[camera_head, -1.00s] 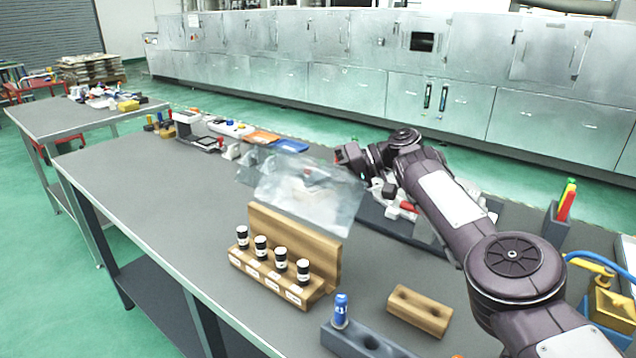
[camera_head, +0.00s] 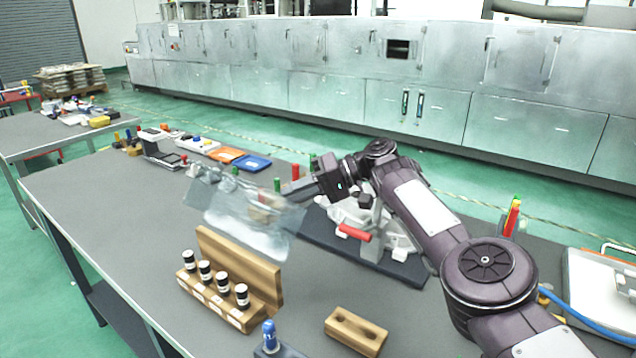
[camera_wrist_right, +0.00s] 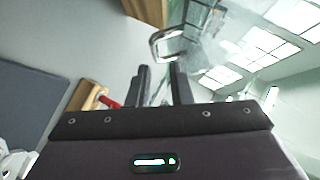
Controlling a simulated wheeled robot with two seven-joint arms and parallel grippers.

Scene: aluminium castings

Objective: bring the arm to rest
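My right arm reaches in from the lower right in the head view. Its gripper (camera_head: 284,196) is above the bench, beside the right edge of a clear, glass-like shield (camera_head: 235,222). In the right wrist view the two dark fingers (camera_wrist_right: 161,84) stand apart with a gap between them and hold nothing that I can see. A metal loop (camera_wrist_right: 166,44) shows beyond the fingertips. The shield also shows in the right wrist view (camera_wrist_right: 205,50). I cannot tell whether the gripper touches it. My left gripper is not in view.
The grey bench (camera_head: 110,215) has bare room at left. A wooden rack (camera_head: 238,268) holds several black-capped vials. A wooden block (camera_head: 356,331) and a blue-capped item (camera_head: 269,336) are in front. A red-handled fixture (camera_head: 354,233) lies under my arm.

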